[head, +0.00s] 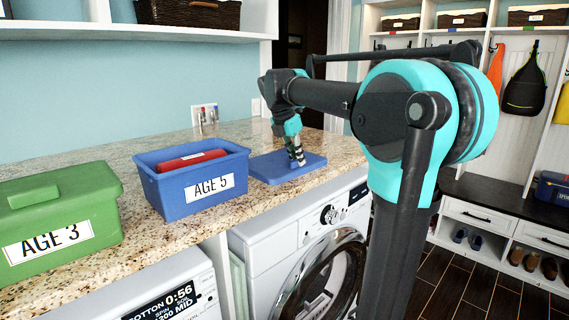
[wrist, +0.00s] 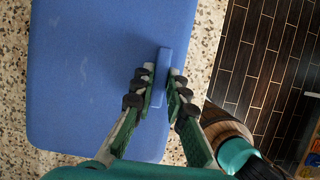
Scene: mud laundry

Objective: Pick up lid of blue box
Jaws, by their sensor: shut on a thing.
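The blue lid (head: 262,168) appears flat on or just above the speckled counter, to the right of the blue box (head: 170,200). I cannot tell whether a gap lies beneath it. The box, labelled AGE 5, is open, and a red thing (head: 193,159) shows inside. My gripper (head: 297,160) points down at the lid. In the wrist view the lid (wrist: 90,70) fills the left and middle. My gripper (wrist: 160,88) is shut on its raised handle (wrist: 164,66), with one finger on each side.
A green lidded box (head: 60,215) labelled AGE 3 stands at the left. The counter (head: 120,160) has free room behind the boxes. A washer (head: 320,250) stands below its front edge. A wall outlet (head: 204,115) is behind.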

